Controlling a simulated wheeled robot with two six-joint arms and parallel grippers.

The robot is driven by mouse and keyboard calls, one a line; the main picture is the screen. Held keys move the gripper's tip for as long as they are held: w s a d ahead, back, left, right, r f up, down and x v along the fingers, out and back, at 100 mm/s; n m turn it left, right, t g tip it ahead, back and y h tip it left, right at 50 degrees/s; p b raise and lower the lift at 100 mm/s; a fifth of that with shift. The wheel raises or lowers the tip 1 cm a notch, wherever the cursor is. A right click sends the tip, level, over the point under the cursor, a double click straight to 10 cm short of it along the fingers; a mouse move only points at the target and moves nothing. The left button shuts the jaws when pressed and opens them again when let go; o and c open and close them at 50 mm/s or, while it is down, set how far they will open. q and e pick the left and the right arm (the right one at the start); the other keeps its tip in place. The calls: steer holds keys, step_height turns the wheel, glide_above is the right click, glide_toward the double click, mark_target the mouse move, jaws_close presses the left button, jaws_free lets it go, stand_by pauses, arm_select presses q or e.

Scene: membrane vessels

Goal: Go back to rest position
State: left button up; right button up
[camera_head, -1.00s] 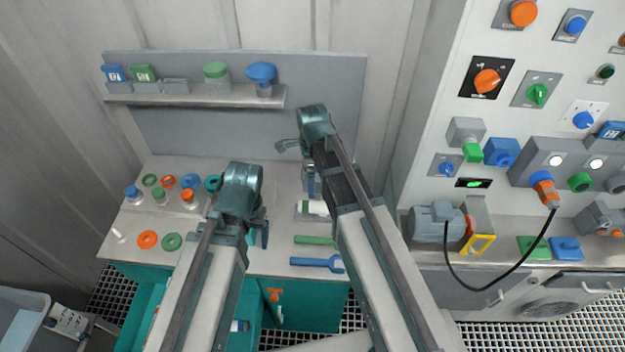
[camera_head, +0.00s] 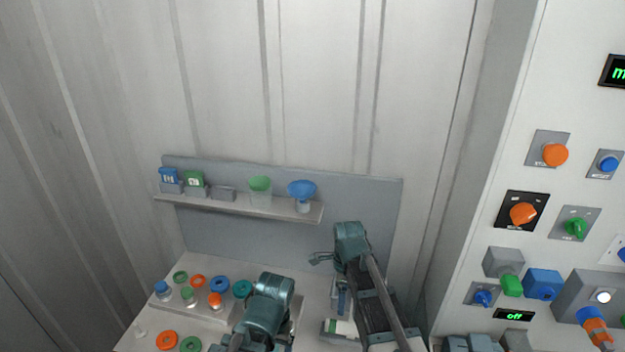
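My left gripper (camera_head: 265,310) is at the bottom middle, above the bench beside the colored rings. Its fingers are mostly hidden behind its own wrist. My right gripper (camera_head: 335,258) is to the right, in front of the grey back panel (camera_head: 290,233). Its fingertips are also hard to make out, with a blue-grey part showing below the wrist. I cannot see anything held in either gripper.
A shelf (camera_head: 240,207) carries a blue box (camera_head: 168,175), a green box (camera_head: 194,179), a green-topped vessel (camera_head: 260,190) and a blue-topped vessel (camera_head: 302,191). Several rings and small bottles sit on the bench (camera_head: 195,264). A control panel (camera_head: 545,205) stands at the right.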

arm_select(q)
step_height(320, 180, down, 7)
steer(key=b, duration=0.6)
steer(key=shift+r, duration=0.2)
arm_select(e)
steer(key=s+a+f+n, duration=0.3)
steer(key=s+n, duration=0.4)
steer(key=n, duration=0.5)
steer(key=s+a+f+n+h, duration=0.1)
steer(key=s+a+f+n, duration=0.2)
steer(key=s+n, duration=0.5)
steer(key=a+n, duration=0.1)
steer(key=n, duration=0.3)
steer(key=shift+f+n, duration=0.2)
steer(key=shift+n, duration=0.2)
steer(key=shift+s, duration=0.15)
